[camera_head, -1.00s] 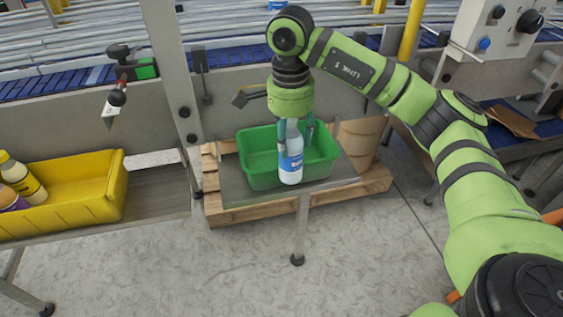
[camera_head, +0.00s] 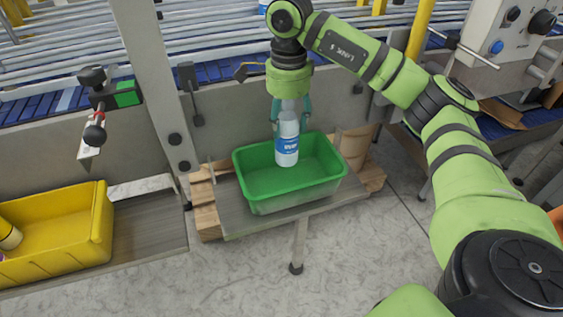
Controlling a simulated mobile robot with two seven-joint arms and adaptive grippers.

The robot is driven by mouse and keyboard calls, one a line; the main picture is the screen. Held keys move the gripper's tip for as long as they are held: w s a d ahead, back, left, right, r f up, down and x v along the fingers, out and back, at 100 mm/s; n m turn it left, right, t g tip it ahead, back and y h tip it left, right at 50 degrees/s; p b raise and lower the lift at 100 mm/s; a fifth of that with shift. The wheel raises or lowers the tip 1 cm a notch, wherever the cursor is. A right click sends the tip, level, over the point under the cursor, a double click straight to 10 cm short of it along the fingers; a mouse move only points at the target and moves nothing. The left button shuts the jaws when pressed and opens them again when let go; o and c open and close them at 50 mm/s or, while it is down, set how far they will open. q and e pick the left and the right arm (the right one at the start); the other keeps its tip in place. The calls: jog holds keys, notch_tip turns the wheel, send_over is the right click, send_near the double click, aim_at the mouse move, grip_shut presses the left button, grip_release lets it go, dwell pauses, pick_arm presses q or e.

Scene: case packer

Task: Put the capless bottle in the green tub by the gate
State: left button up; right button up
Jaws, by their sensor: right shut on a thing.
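The bottle (camera_head: 287,143) is white with a blue label and hangs upright from my right gripper (camera_head: 289,110), which is shut on its top. Its cap end is hidden between the fingers. The green tub (camera_head: 268,198) stands on a small metal shelf. In the picture the bottle overlaps the tub's back-middle part, with its base below the far rim line. I cannot tell whether it touches the tub floor. My left gripper is out of view.
A yellow tub (camera_head: 75,245) with bottles stands on the shelf at left. A grey post (camera_head: 150,80) rises between the two tubs. A lever with a black knob (camera_head: 95,134) sticks out at upper left. A roller conveyor (camera_head: 215,40) runs behind. A control box (camera_head: 510,30) is at upper right.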

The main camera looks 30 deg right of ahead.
aim_at(289, 150)
jog(key=f+p, duration=0.1)
jog(key=f, duration=0.1)
jog(key=s+f, duration=0.1)
jog(key=f, duration=0.2)
jog(key=shift+s+f+p, duration=0.15)
jog(key=shift+f+p, duration=0.1)
jog(key=shift+p, duration=0.15)
jog(key=shift+w+f+p, duration=0.2)
jog(key=shift+f+p, duration=0.15)
jog(key=shift+f, duration=1.05)
jog(key=o, duration=1.4)
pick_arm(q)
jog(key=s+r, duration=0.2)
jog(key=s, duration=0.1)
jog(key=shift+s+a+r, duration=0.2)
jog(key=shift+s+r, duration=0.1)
